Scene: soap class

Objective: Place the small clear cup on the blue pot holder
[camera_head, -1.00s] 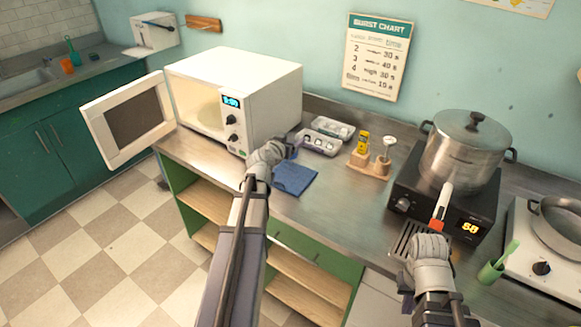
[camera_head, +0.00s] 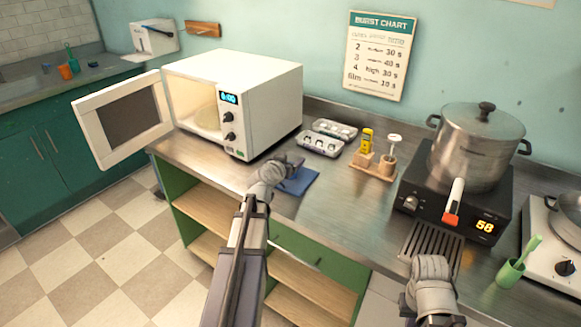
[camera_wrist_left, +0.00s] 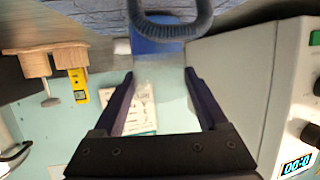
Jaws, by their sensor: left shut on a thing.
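The blue pot holder (camera_head: 303,184) lies flat on the steel counter in front of the microwave. My left gripper (camera_head: 293,167) is over its rear left part in the head view. In the left wrist view the two dark fingers (camera_wrist_left: 159,76) are shut on the small clear cup (camera_wrist_left: 158,88), a faint see-through shape between them. A patch of the blue pot holder (camera_wrist_left: 155,46) shows just beyond the cup. I cannot tell whether the cup touches it. The cup is not discernible in the head view. My right gripper (camera_head: 433,268) is at the lower right, its fingers hidden.
The open-doored microwave (camera_head: 245,95) stands left of the pot holder. Two clear-lidded trays (camera_head: 320,144) and a wooden stand (camera_head: 373,170) are behind and right. A steel pot (camera_head: 470,150) sits on a hot plate (camera_head: 407,190). The counter between pot holder and hot plate is clear.

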